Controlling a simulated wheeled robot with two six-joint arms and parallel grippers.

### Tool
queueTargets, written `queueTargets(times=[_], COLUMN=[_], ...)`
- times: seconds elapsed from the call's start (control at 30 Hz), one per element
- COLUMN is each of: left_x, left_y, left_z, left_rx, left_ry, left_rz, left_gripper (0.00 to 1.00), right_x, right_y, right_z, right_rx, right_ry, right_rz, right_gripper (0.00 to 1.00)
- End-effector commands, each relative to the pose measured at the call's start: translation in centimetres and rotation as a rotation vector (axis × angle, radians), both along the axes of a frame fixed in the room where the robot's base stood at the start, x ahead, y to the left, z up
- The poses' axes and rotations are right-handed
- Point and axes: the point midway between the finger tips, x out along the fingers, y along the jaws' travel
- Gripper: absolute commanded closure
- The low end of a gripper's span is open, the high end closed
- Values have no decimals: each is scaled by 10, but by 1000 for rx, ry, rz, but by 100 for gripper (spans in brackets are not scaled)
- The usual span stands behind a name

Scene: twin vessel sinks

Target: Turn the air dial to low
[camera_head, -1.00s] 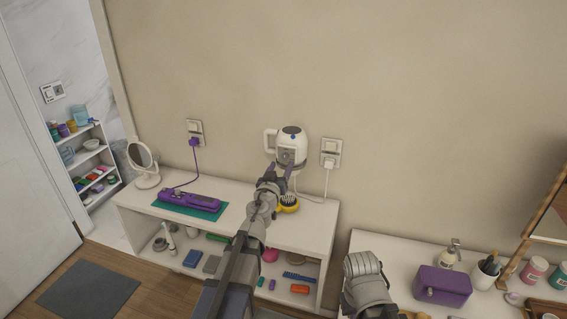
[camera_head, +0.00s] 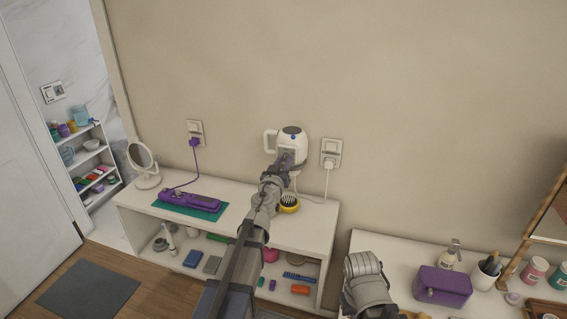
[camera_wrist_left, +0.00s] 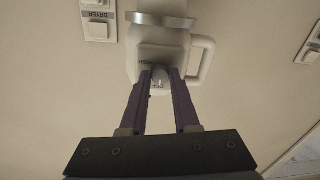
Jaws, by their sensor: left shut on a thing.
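The white wall-mounted dryer unit (camera_head: 293,133) hangs on the wall above the white shelf, with a side handle and a blue spot on top. It also shows in the left wrist view (camera_wrist_left: 201,60). Its small air dial (camera_wrist_left: 159,82), with partly hidden lettering around it, sits between my two purple fingers. My left gripper (camera_wrist_left: 159,76) is shut on the dial from the front and below; in the head view the gripper (camera_head: 285,160) covers the dial. The dial's pointer setting is too small to read. Only part of my right arm shows, with no right fingertips.
A wall switch and socket (camera_head: 330,153) with a plugged white cord is right of the dryer. A purple box (camera_head: 441,286) is on the right counter.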

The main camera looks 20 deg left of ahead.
Motion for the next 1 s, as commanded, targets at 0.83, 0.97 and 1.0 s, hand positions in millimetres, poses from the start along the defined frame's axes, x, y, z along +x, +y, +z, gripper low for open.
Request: queueTargets(times=[0.83,0.97,1.0], left_x=[0,-1,0], left_y=[1,1,1], left_z=[-1,-2,-2], left_rx=[227,349,386], left_ry=[-8,-12,-13], left_rz=[1,0,1], left_gripper=[100,100,100], right_x=[0,0,0], right_y=[0,0,0], right_z=[-4,-6,-7], right_rx=[0,0,0], right_ry=[0,0,0], right_rz=[0,0,0], right_gripper=[100,100,100])
